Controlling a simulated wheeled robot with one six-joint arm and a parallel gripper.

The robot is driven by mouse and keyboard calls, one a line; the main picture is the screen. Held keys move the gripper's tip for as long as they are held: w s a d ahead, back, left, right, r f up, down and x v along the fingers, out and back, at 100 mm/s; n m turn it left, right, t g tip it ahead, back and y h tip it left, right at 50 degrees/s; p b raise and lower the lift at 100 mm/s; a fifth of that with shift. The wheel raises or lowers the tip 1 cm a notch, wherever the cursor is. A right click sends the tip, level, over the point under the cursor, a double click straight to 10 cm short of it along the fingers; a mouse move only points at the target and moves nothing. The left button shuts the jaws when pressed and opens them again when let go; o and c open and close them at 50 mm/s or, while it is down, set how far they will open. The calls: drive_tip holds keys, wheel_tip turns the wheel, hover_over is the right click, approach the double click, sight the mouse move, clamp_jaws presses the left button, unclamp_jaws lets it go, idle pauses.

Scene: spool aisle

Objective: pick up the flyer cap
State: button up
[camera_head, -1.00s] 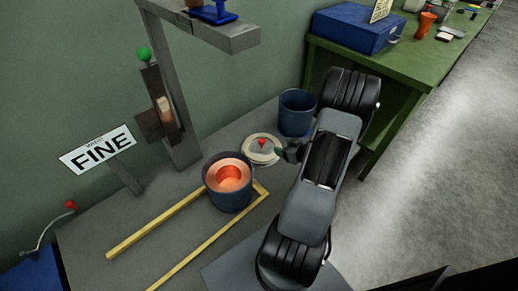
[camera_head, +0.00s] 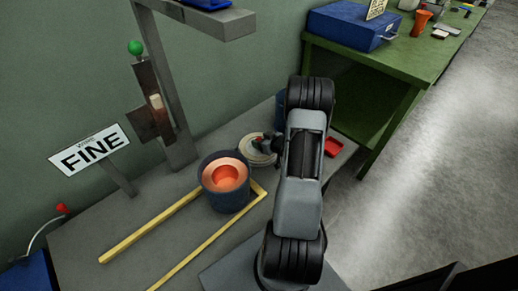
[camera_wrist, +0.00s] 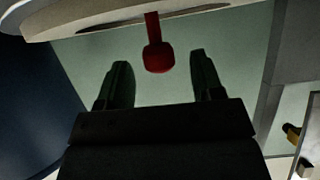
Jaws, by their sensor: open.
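The flyer cap (camera_head: 252,153), a pale round disc, lies on the grey bench beside the dark pot with copper inside. There is a gap on both sides of the knob. Whether the fingers are level with the knob in depth is hard to tell.
The dark pot (camera_head: 213,197) stands by the yellow angled strips (camera_head: 217,239). A blue bin (camera_head: 280,103) behind the cap is mostly hidden by my arm. A red tray (camera_head: 334,147) lies right of my arm. A grey post (camera_head: 170,90) rises at the back left.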

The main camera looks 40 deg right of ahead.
drive_tip(key=shift+w+f, duration=0.15)
drive_tip(key=shift+w, duration=0.3)
drive_tip(key=shift+c, duration=0.3)
clamp_jaws()
